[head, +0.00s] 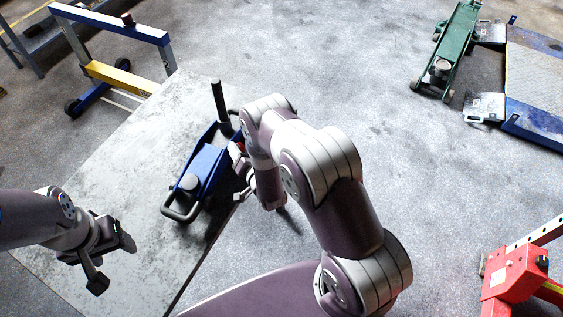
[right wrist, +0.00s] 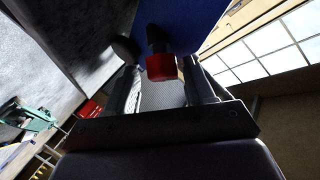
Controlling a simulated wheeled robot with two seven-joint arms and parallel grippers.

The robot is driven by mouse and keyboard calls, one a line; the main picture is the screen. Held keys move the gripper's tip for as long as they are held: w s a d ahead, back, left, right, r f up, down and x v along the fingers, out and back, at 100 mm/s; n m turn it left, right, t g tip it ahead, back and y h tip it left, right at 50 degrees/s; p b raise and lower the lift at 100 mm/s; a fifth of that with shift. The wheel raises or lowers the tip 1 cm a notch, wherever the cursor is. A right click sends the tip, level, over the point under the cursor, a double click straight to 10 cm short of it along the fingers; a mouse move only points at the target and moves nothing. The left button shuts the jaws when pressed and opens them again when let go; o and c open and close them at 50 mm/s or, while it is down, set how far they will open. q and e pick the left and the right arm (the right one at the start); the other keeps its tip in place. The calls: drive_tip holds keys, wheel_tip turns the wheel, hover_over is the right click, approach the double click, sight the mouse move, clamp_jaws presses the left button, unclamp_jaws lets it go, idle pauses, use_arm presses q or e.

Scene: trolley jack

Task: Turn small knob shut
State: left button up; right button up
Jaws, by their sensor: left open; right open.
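The blue trolley jack (head: 207,160) stands on a pale grey sheet, its dark handle post (head: 219,100) upright at the back. The small red knob (right wrist: 161,67) sits on a dark stem on the jack's blue side. It shows in the right wrist view between the two fingers of my open right gripper (right wrist: 162,76); I cannot tell whether they touch it. In the head view my right gripper (head: 240,168) is at the jack's right side, partly hidden by my arm. My left gripper (head: 113,258) is open and empty at lower left, apart from the jack.
A blue and yellow frame on wheels (head: 115,77) stands at upper left. A green jack (head: 446,52) and a blue ramp (head: 535,80) are at upper right. A red stand (head: 515,273) is at lower right. The grey floor between is clear.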

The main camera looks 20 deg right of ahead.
drive_tip(key=shift+w+a+r, duration=0.1)
drive_tip(key=shift+w+r, duration=0.05)
drive_tip(key=shift+r, duration=0.05)
